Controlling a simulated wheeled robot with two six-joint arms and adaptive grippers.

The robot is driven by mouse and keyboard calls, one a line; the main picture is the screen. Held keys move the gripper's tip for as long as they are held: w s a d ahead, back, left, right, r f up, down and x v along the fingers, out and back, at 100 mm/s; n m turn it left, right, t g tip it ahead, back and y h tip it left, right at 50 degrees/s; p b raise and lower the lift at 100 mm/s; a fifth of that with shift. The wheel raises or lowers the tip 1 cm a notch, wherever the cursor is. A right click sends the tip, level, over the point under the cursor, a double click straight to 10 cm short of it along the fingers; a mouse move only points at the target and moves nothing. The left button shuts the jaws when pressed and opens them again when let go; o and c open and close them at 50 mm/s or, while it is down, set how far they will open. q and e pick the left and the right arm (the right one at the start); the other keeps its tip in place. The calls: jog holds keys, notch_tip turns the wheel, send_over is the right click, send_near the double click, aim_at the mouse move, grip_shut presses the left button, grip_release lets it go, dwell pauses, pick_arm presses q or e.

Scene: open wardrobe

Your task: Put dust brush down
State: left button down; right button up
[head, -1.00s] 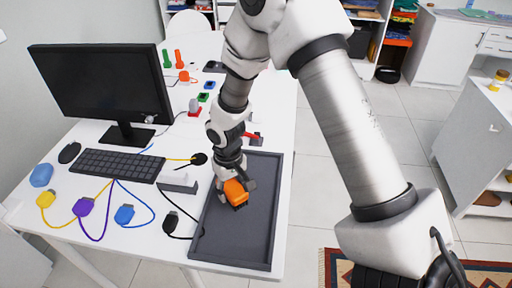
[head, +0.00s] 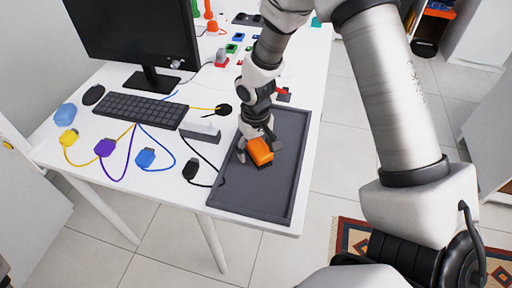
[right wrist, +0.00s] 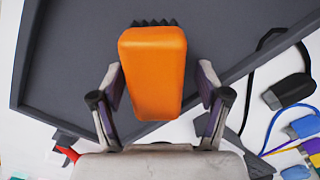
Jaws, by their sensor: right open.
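The dust brush (head: 261,152) has an orange body with dark bristles. In the right wrist view the brush (right wrist: 153,72) sits between the spread fingers, with a gap on both sides. My left gripper is out of view.
A keyboard (head: 142,109), a monitor (head: 135,35) and several coloured plugs with cables, such as a purple one (head: 105,147), lie left of the tray. A grey-and-white block (head: 200,126) stands close by the tray. The tray's lower part is bare.

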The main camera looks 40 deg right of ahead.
aim_at(257, 145)
jog(key=shift+r, duration=0.15)
jog(key=shift+w+d+r, duration=0.1)
jog(key=shift+r, duration=0.25)
notch_tip(257, 145, up, 11)
jog(key=b, duration=0.1)
jog(key=shift+r, duration=0.15)
